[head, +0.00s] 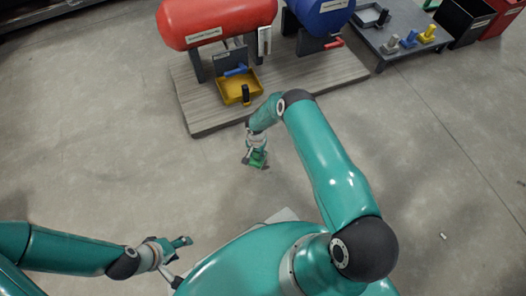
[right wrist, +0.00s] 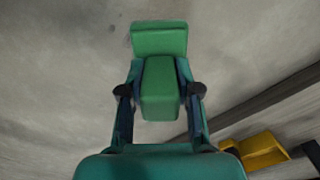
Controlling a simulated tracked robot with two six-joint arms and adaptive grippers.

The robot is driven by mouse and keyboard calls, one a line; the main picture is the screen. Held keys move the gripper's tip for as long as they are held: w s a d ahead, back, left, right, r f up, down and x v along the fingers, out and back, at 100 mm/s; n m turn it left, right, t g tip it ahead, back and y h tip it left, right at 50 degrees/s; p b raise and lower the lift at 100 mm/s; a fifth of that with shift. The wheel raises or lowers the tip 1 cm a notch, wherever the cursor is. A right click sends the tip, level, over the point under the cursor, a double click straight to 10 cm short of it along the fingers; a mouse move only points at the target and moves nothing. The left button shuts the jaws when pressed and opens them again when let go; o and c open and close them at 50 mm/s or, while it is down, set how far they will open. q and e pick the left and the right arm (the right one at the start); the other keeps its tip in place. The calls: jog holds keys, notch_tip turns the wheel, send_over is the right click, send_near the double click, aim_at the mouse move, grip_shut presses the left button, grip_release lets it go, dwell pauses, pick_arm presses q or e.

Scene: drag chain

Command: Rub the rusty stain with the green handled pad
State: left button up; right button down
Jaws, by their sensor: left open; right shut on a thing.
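The green handled pad (right wrist: 160,92) is in my right gripper (right wrist: 160,100), with a finger on each side of its handle and its wide green end pointing away. In the head view the right gripper (head: 256,158) reaches down over the grey floor, in front of the wooden platform. I cannot tell whether the pad touches the floor. A small brownish patch beside the pad may be the rusty stain, mostly hidden by pad and gripper. My left gripper (head: 178,258) is open and empty at the lower left.
A red tank (head: 215,18) and a blue tank (head: 320,15) stand on the wooden platform (head: 330,80). A yellow tray (head: 238,88) lies at its front edge and also shows in the right wrist view (right wrist: 262,150). A low table (head: 405,35) is at upper right. Open floor surrounds the right gripper.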

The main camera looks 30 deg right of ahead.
jog(key=shift+r+p, duration=1)
jog(key=shift+r, duration=0.8)
jog(key=shift+w, duration=0.1)
